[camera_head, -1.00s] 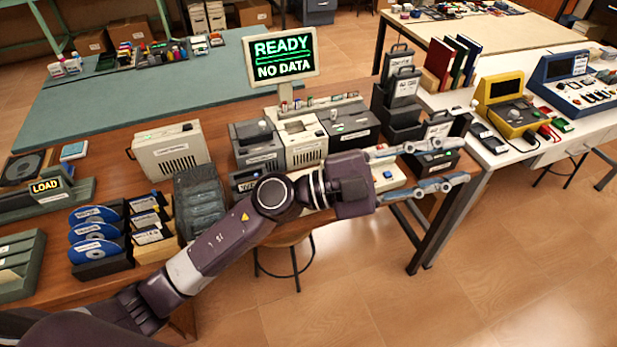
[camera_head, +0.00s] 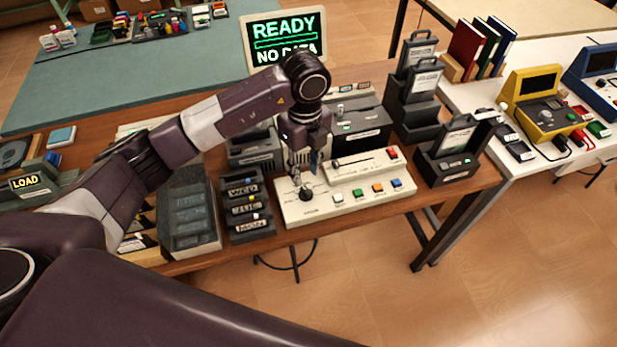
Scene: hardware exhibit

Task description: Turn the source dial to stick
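A cream control panel (camera_head: 345,205) lies on the brown table. It has a black round dial (camera_head: 305,194) at its left, a slider, and a row of coloured buttons along the front. The dial's markings are too small to read. My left gripper (camera_head: 306,172) points down just above and behind the dial. Its two fingers look apart with nothing between them, and I cannot tell whether they touch the dial. A screen (camera_head: 286,38) behind the arm reads "READY" and "NO DATA". My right gripper is not in view.
A rack of labelled cartridges (camera_head: 246,212) stands left of the panel, beside a grey bin (camera_head: 188,215). A black cartridge holder (camera_head: 447,165) stands to the right. A grey device (camera_head: 360,130) stands behind the panel. The table's front edge is close to the panel.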

